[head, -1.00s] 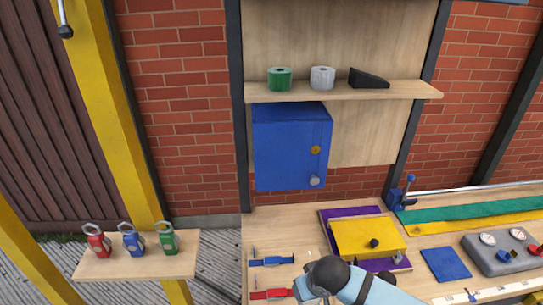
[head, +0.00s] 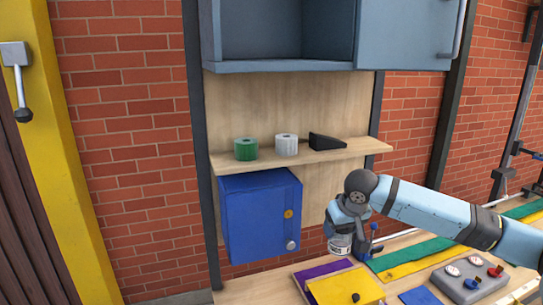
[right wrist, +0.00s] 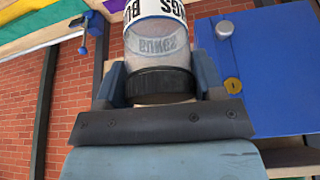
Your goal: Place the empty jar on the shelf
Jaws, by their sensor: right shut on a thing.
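The jar is clear, with a white label with black letters and a black end, and looks empty in the right wrist view (right wrist: 160,45). My right gripper (head: 342,232) is shut on it, with a finger on each side near the black end. In the head view the jar (head: 340,246) hangs under the gripper, partly hidden by it, above the workbench. The wooden shelf (head: 300,158) is up and to the left of the gripper, apart from it. My left gripper is not in view.
A green roll (head: 246,149), a white roll (head: 287,145) and a black wedge (head: 326,142) stand on the shelf. Its right end is bare. A blue box (head: 258,216) hangs below; an open grey-blue cabinet (head: 275,67) is above. A yellow block (head: 345,289) lies on the bench.

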